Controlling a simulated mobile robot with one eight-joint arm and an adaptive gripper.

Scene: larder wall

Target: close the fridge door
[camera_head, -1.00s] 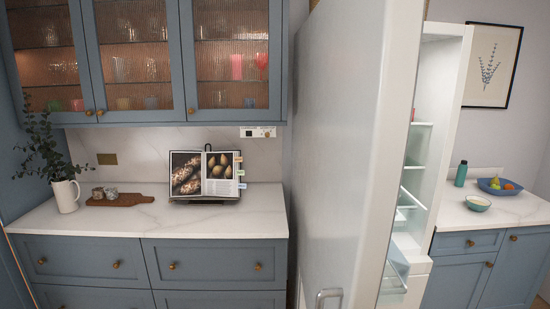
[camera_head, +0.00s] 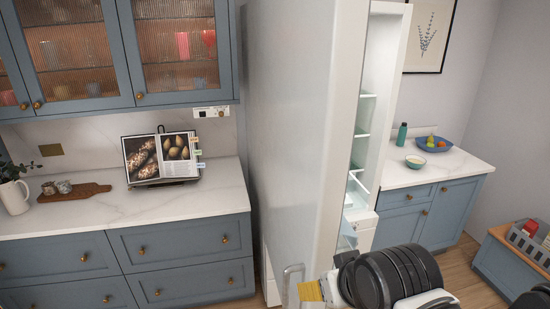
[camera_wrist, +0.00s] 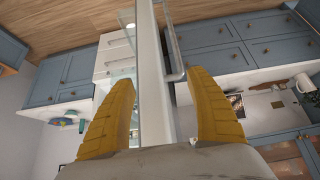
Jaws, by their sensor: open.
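The fridge door (camera_head: 290,130) stands open, a tall white panel in the middle of the head view. Its metal handle (camera_head: 291,284) is low on the door's face. Behind its edge I see part of the lit fridge interior (camera_head: 382,95) with shelves. My gripper (camera_head: 313,291) is at the bottom, near the handle and the door's edge; only a bit of its yellow fingers shows there. In the wrist view, my gripper (camera_wrist: 160,107) is open, its yellow fingers spread to either side of the door edge (camera_wrist: 151,85). The handle (camera_wrist: 174,45) appears just beyond the right finger. Contact cannot be told.
Blue drawers (camera_head: 180,260) under a marble counter (camera_head: 90,215), with an open book (camera_head: 162,157), stand left of the door. A counter on the right holds a blue bowl (camera_head: 446,146) and a green bottle (camera_head: 402,134). A bench with a grey basket (camera_head: 528,242) stands far right.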

